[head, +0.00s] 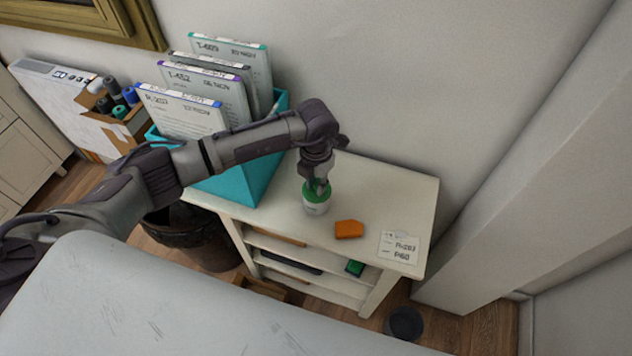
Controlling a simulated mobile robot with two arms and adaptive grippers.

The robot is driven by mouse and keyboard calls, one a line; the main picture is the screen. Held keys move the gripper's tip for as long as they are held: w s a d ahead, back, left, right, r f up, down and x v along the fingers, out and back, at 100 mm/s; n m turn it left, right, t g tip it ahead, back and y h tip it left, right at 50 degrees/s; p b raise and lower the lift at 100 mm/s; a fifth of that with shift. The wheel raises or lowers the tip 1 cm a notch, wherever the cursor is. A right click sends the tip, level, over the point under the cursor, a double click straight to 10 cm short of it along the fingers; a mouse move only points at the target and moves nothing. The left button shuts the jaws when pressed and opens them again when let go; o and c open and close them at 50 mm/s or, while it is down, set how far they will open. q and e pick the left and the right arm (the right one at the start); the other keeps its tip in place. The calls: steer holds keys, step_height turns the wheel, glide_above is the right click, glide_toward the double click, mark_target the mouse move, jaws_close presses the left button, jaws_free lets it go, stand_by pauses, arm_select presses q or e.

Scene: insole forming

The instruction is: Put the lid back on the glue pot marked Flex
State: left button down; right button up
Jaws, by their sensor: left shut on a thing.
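A small white glue pot (316,208) stands upright on the cream shelf unit (400,195), against the wall. Its label is too small to read, so I cannot tell whether it says Flex. A green lid (308,194) is at the top of the pot; I cannot tell whether it is seated or just above the rim. My left gripper (318,185) points down from above and is shut on the green lid. The fingers hide part of the lid. My right gripper is not in view.
An orange block (349,229) and a paper card (399,247) lie right of the pot. A teal box (262,175) of folders stands to the left, under my arm. A dark bin (195,240) is on the floor. The shelf top behind the card is clear.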

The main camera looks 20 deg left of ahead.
arm_select(q)
steer(key=shift+c, duration=2.4)
jaws_free()
steer(key=shift+r+p, duration=2.35)
steer(key=shift+r, duration=1.2)
steer(key=shift+c, duration=0.4)
jaws_close()
